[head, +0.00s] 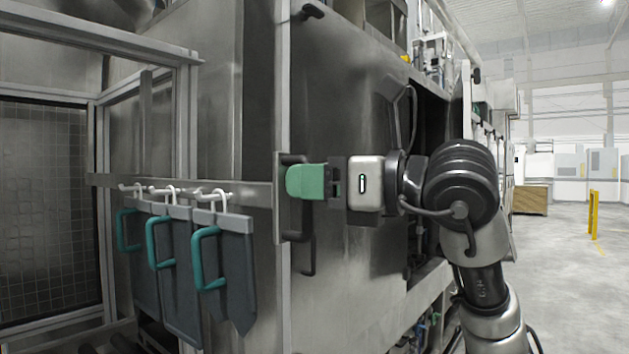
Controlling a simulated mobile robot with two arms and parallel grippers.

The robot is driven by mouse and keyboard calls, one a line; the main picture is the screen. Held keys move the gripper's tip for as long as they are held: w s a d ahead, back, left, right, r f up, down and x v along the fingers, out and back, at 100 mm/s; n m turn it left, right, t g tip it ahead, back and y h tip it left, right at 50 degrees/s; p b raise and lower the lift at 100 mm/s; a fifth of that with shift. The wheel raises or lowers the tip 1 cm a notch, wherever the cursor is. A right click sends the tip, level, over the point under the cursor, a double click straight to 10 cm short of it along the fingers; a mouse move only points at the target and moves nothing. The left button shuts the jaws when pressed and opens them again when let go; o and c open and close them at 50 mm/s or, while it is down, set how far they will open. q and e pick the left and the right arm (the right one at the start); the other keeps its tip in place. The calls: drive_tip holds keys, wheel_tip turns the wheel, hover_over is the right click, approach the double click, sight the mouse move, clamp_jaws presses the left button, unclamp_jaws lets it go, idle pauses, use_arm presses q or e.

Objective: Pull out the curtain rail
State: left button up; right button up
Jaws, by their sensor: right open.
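The curtain rail (247,194) is a grey metal bar running across the front of the machine at the left. Several dark grey curtain panels (225,262) with teal handles hang from it on white hooks. A dark upright handle (295,238) stands at the rail's right end. My right gripper (305,182) reaches in from the right, with its green fingertips at the handle's upper part, overlapping it in the picture. It is open; whether a finger touches the handle cannot be told. My left gripper is not in view.
The washer's steel side wall (345,100) is close behind my right gripper. A dark opening (432,110) lies behind my right arm. A mesh panel (45,210) in a metal frame is at the left. Open floor (570,280) with a yellow post (593,214) lies at the right.

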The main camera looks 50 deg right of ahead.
drive_tip(key=b+v, duration=0.2)
drive_tip(key=v, duration=0.9)
drive_tip(key=shift+w, duration=0.1)
